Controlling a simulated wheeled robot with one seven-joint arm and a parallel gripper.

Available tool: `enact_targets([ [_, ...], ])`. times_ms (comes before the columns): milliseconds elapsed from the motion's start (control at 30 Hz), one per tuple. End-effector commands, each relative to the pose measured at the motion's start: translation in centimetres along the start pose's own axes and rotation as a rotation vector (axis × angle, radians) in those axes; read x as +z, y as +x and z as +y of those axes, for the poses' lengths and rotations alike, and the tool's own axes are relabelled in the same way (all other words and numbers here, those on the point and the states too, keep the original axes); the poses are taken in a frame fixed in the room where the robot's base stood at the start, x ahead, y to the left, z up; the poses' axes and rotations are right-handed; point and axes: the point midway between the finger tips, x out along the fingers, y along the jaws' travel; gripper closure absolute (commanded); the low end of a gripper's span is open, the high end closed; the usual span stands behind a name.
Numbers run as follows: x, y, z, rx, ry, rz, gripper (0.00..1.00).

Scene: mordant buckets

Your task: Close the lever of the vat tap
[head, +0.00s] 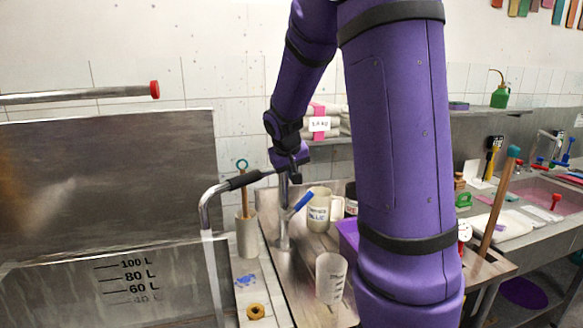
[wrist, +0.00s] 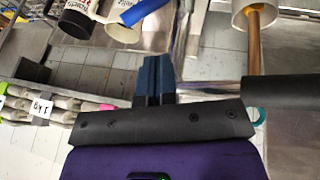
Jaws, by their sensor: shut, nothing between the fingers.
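The vat tap (head: 283,218) is a chrome post with a curved spout that reaches left over the vat (head: 110,285) and carries a black sleeve (head: 245,179). Its blue lever (head: 303,202) sticks out to the right of the post, tilted upward. In the wrist view the blue lever (wrist: 145,11) shows at the top, beyond the fingertips, and the black sleeve (wrist: 280,92) is at the right. My gripper (head: 294,168) is near the top of the post, above the lever. Its dark fingers (wrist: 157,60) are together and empty, apart from the lever.
A labelled jug (head: 318,212) and a white measuring beaker (head: 331,278) stand close right of the tap. A pot with a wooden stick (head: 246,238) stands left of it. A shelf with wrapped bundles (head: 330,125) is behind. A sink counter lies at the right.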

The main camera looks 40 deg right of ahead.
Motion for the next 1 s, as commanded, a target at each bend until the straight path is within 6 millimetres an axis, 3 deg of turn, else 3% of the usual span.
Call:
enact_targets([
  [300, 0.1, 5.4, 0.0, 0.002, 0.001, -0.004, 1.00],
  [500, 0.5, 7.5, 1.2, 0.001, 0.002, -0.002, 1.00],
  [1000, 0.7, 8.8, 1.9, -0.001, -0.001, 0.000, 1.00],
])
